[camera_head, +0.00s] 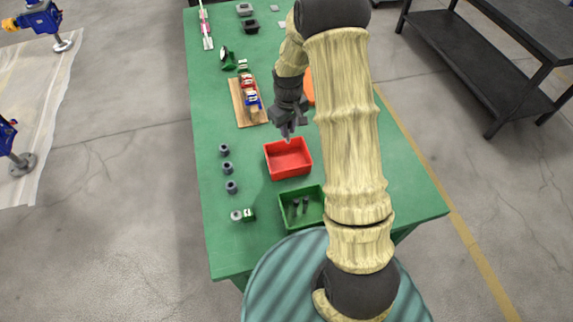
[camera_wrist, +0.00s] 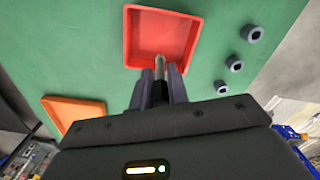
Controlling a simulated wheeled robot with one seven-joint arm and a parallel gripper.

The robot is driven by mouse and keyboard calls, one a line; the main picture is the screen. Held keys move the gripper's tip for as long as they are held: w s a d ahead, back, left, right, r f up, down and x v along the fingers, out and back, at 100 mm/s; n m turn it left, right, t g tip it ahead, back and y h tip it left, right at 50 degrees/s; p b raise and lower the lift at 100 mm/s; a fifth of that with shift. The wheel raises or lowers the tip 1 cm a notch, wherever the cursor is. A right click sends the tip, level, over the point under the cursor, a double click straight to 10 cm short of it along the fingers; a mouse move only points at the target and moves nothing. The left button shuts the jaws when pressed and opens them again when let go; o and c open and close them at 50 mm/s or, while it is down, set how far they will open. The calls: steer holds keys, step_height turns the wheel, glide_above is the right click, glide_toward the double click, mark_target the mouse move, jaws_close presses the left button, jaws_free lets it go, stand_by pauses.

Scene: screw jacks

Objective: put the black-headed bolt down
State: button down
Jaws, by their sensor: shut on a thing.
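My gripper (camera_head: 287,127) is shut on a bolt (camera_head: 287,138) and holds it above the far edge of the red bin (camera_head: 288,172). In the wrist view the bolt (camera_wrist: 159,64) points out between the fingers of my gripper (camera_wrist: 160,78), its light grey shank toward the red bin (camera_wrist: 160,50). Its head is mostly hidden between the fingers, so its colour is hard to tell. The red bin looks empty.
Several grey cylindrical parts (camera_head: 228,168) stand in a row left of the bins. A wooden board (camera_head: 240,106) with coloured parts lies beyond them. An orange bin (camera_wrist: 75,110) is partly hidden behind my arm.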

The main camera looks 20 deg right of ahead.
mark_target(288, 140)
step_height(288, 140, down, 2)
steer(key=shift+w+f+b, duration=0.1)
steer(key=shift+w+b, duration=0.05)
steer(key=shift+b, duration=0.45)
steer(key=shift+f+p, duration=0.8)
steer(key=shift+f, duration=2.05)
steer(key=shift+f+p, duration=0.55)
steer(key=shift+f, duration=1.5)
steer(key=shift+f, duration=0.1)
